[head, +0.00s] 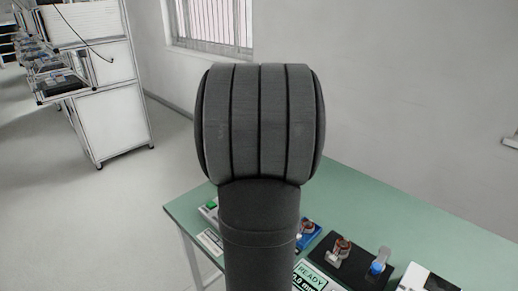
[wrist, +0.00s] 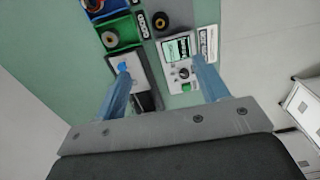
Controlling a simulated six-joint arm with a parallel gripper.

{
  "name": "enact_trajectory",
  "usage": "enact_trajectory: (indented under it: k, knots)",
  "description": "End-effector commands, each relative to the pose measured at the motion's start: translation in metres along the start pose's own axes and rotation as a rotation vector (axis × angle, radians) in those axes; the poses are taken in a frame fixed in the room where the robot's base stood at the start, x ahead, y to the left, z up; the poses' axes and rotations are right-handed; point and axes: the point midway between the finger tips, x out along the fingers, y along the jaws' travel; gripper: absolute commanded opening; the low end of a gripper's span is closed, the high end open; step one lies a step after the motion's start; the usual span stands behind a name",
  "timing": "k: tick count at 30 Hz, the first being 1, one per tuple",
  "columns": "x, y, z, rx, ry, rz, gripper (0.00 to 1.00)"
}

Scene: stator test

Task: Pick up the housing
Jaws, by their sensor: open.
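My gripper (wrist: 160,64) shows in the wrist view with its two blue fingers spread apart and nothing held between them. It is above the table, with the fingertips over a white device and a light box. I cannot tell for certain which thing is the housing. In the head view a copper-wound part (head: 341,247) and a blue part with a pale top (head: 379,262) stand on a black mat (head: 352,268). In the wrist view a round dark part (wrist: 110,39) lies in a green tray (wrist: 124,26). In the head view my arm hides the gripper.
The green table (head: 425,232) has free room behind the mat. A white box (head: 422,281) stands at right, a READY sign (head: 311,277) at front. In the wrist view a white device (wrist: 181,72) with a screen and a grey plate (wrist: 182,12) bearing a ring (wrist: 167,20) show.

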Motion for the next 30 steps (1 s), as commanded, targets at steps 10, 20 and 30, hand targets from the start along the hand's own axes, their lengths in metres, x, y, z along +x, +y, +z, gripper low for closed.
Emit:
enact_trajectory:
  k: [10, 20, 30]
  knots:
    - [0.007, -0.003, -0.004, -0.033, -0.023, 0.003, 0.65]
    - [0.07, -0.035, -0.051, -0.476, -0.304, 0.088, 0.65]
    - [0.108, -0.037, -0.053, -0.602, -0.386, 0.117, 0.65]
